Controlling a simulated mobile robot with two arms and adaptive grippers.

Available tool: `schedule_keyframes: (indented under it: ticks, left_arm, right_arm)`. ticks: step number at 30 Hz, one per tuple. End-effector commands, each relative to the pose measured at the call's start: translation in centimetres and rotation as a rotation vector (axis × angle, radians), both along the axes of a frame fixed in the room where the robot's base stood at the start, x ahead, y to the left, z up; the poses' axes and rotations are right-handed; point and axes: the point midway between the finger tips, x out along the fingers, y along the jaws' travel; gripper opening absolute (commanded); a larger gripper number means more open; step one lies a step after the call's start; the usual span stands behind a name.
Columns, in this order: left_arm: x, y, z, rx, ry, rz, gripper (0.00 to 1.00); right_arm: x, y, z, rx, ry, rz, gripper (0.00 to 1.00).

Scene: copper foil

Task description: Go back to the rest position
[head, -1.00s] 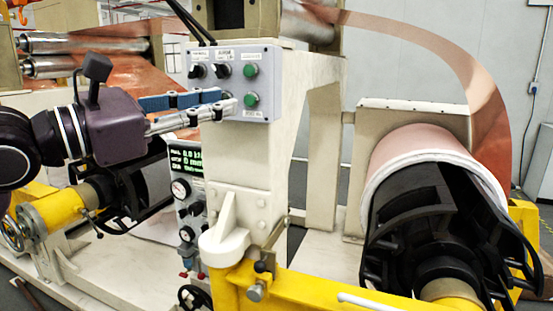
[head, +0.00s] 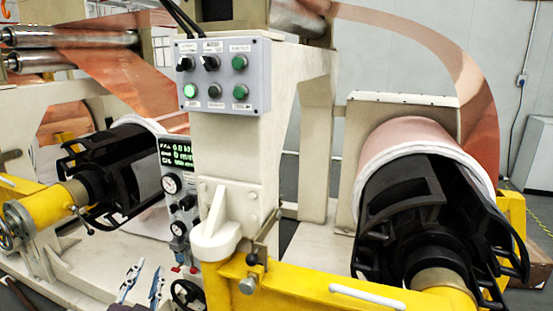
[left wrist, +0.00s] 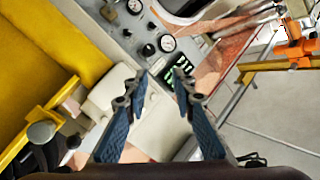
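My left gripper (head: 146,278) shows only by its blue finger ends at the bottom edge of the head view, low and left of the machine's column. In the left wrist view the two blue fingers (left wrist: 160,84) stand apart with nothing between them, so it is open and empty. The grey control panel (head: 222,103) on the column is uncovered, with black knobs and green buttons. Its lower left button (head: 190,91) glows bright green. My right gripper is in neither view.
A gauge panel with a green display (head: 178,152) stands behind the left gripper. A yellow beam (head: 310,290) crosses the lower right. A copper foil roll (head: 412,148) sits on a black shaft at right; another black shaft (head: 115,165) is at left.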

Motion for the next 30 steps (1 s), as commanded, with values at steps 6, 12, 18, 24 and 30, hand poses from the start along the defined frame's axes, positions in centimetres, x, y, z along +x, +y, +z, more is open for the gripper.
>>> schedule_keyframes:
  ticks: [6,12,18,24,30]
  left_arm:
    - [-7.8,-0.5,-15.3,-0.259,0.458,0.077,0.24]
    - [-16.9,-2.7,-24.0,-0.424,0.807,0.123,0.24]
    - [-25.4,-5.3,-28.4,-0.535,1.079,0.15,0.24]
    - [-26.9,-6.2,-33.5,-0.561,1.176,0.162,0.24]
    - [-26.3,-6.4,-40.4,-0.556,1.203,0.167,0.24]
  right_arm:
    - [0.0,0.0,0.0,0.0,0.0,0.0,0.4]
    - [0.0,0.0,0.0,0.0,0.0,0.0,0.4]
    - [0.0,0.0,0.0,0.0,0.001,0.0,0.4]
    - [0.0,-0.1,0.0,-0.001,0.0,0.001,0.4]
    - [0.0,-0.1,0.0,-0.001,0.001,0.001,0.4]
